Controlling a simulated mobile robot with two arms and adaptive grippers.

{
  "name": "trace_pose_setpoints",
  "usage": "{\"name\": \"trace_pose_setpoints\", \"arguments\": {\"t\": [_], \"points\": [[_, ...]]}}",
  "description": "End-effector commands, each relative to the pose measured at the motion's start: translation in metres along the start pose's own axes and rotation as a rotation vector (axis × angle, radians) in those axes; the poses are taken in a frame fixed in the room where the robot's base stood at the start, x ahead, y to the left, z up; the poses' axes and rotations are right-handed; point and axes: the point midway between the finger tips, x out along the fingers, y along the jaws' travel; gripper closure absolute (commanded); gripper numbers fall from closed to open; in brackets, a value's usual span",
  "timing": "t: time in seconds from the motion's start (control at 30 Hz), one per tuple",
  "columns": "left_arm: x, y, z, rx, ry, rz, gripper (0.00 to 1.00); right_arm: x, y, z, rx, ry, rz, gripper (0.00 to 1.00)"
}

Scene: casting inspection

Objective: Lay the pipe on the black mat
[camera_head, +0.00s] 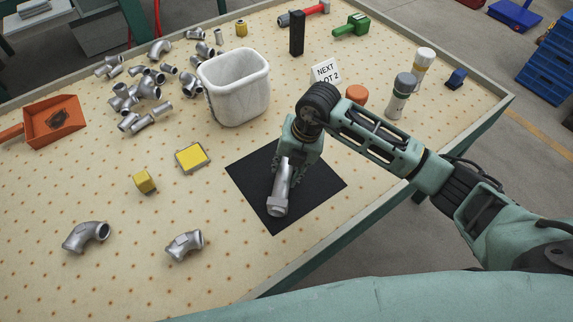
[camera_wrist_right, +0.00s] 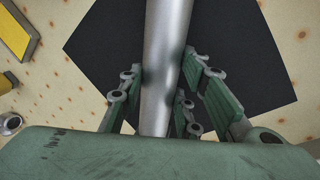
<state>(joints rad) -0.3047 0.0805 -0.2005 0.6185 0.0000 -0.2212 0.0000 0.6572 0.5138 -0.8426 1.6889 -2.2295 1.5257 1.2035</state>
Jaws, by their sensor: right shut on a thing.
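The pipe (camera_head: 281,192) is a grey metal tube with a wider collar at its near end. My right gripper (camera_head: 287,164) is shut on it, over the black mat (camera_head: 252,175). In the right wrist view the pipe (camera_wrist_right: 164,72) runs between the fingers (camera_wrist_right: 165,92), with the mat (camera_wrist_right: 110,40) behind it. I cannot tell whether the pipe touches the mat. My left gripper is not in view.
A white bin (camera_head: 236,88) stands behind the mat, with several metal fittings (camera_head: 148,85) to its left. Two elbow fittings (camera_head: 87,237) (camera_head: 185,245) lie at the front left. A yellow block (camera_head: 145,181) and yellow-topped box (camera_head: 192,157) sit left of the mat. Bottles (camera_head: 400,95) stand beyond my arm.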

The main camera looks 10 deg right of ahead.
Motion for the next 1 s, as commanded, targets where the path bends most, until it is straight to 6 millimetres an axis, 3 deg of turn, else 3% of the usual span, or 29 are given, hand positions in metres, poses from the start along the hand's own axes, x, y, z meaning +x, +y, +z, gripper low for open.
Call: {"name": "trace_pose_setpoints", "arguments": {"t": [0.2, 0.23, 0.43, 0.8, 1.0], "points": [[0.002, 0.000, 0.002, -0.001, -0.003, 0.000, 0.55, 0.000, 0.001, 0.001, -0.001, -0.002, 0.004, 1.00], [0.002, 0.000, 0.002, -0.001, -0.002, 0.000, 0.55, 0.002, 0.000, 0.000, 0.000, 0.000, 0.001, 0.68], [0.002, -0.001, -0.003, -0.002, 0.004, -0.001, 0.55, 0.001, 0.000, 0.000, 0.000, 0.000, 0.000, 0.51], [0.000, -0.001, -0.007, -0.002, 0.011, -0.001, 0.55, -0.003, 0.001, 0.001, 0.000, -0.001, 0.001, 0.50], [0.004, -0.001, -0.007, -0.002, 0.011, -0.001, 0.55, -0.032, 0.000, 0.001, -0.001, -0.005, 0.002, 0.50]]}}
